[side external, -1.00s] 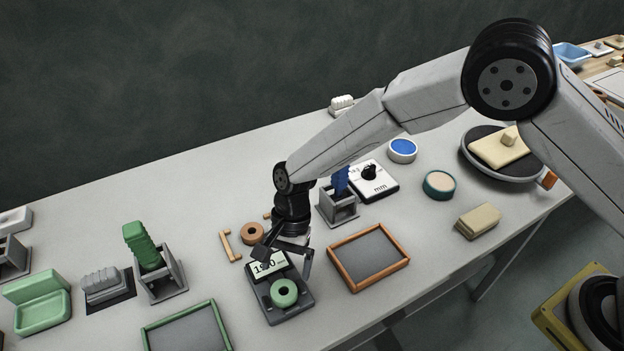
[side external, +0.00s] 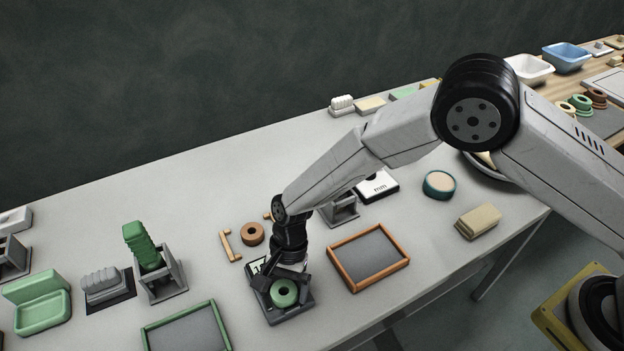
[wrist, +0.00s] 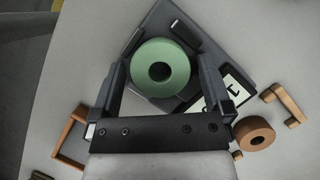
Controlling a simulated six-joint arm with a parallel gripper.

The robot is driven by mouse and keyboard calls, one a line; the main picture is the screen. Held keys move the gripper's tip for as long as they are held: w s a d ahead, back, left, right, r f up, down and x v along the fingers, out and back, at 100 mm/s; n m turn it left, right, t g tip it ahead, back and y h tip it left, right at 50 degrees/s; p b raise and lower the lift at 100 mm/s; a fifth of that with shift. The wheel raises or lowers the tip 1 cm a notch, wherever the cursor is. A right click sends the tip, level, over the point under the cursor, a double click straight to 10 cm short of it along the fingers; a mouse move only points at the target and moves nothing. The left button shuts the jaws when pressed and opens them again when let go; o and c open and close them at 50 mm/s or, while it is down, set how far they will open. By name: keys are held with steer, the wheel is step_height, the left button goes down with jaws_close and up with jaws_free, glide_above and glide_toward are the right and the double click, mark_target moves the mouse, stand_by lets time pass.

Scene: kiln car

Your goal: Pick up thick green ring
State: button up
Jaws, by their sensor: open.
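The thick green ring (side external: 284,293) lies flat on the dark plate of a small scale (side external: 290,316) that has a pale display. In the wrist view the green ring (wrist: 160,67) sits between the two fingers of my gripper (wrist: 161,72), with its dark hole facing the camera. My gripper (side external: 284,284) is open and low over the scale, with a finger on either side of the ring. A gap shows between the ring and each finger in the wrist view. The scale's display (wrist: 231,92) is partly hidden behind a finger.
A brown ring (side external: 252,234) and a wooden bracket (side external: 230,246) lie behind and left of the scale. A wood-framed tray (side external: 368,258) stands close on the right, and a green-framed tray (side external: 187,329) at front left. A grey holder with a green brush (side external: 143,248) stands left.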

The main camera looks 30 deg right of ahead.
stand_by(0.4)
steer(key=c, duration=1.3)
steer(key=shift+r, duration=0.2)
steer(key=shift+r, duration=0.9)
steer(key=s+d+r, duration=0.8)
steer(key=s+r, duration=0.2)
steer(key=s, duration=0.1)
steer(key=shift+s+d+r, duration=0.15)
steer(key=shift+r, duration=0.25)
